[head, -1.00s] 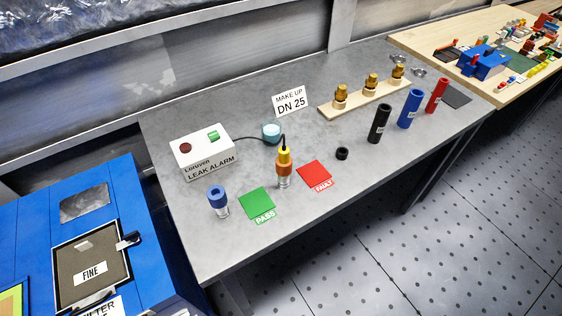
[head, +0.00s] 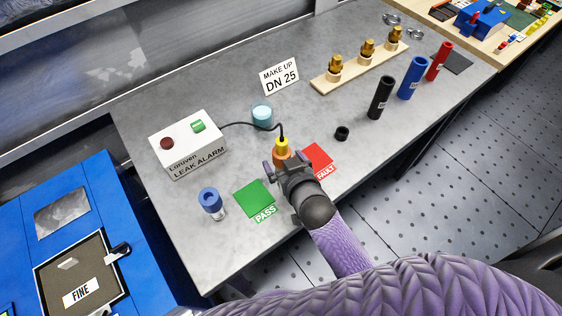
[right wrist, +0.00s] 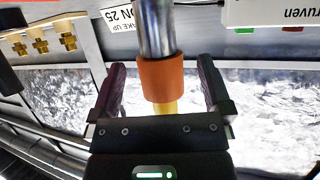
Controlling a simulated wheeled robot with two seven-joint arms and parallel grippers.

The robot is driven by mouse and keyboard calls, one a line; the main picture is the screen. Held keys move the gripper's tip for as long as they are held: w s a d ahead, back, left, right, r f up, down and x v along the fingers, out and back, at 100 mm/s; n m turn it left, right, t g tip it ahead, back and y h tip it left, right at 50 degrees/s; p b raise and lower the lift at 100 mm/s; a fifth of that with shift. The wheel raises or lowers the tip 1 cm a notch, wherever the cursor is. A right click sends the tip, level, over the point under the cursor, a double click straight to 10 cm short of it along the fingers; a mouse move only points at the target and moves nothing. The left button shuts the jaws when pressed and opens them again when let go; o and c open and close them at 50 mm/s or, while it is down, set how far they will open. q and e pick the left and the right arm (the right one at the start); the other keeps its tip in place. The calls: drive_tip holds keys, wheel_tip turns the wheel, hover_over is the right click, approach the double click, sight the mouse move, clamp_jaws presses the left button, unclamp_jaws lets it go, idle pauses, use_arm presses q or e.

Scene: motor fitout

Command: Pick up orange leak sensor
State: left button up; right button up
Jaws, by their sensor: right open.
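The orange leak sensor (head: 281,157) stands upright on the grey table between the green and red squares, with a yellow top and a dark cable. My right gripper (head: 286,168) is at it and hides its lower part in the head view. In the right wrist view, the sensor's orange band (right wrist: 160,80) and metal barrel (right wrist: 156,28) lie between the open fingers of the right gripper (right wrist: 161,84), with a gap on both sides. The left gripper is not in view.
A leak alarm box (head: 188,145) and light blue cylinder (head: 262,114) sit behind. A blue-capped sensor (head: 211,202) stands left of the green PASS square (head: 254,198). The red FAULT square (head: 319,157) is just right of the gripper.

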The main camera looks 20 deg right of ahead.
drive_tip(key=shift+x, duration=0.95)
drive_tip(key=c, duration=1.3)
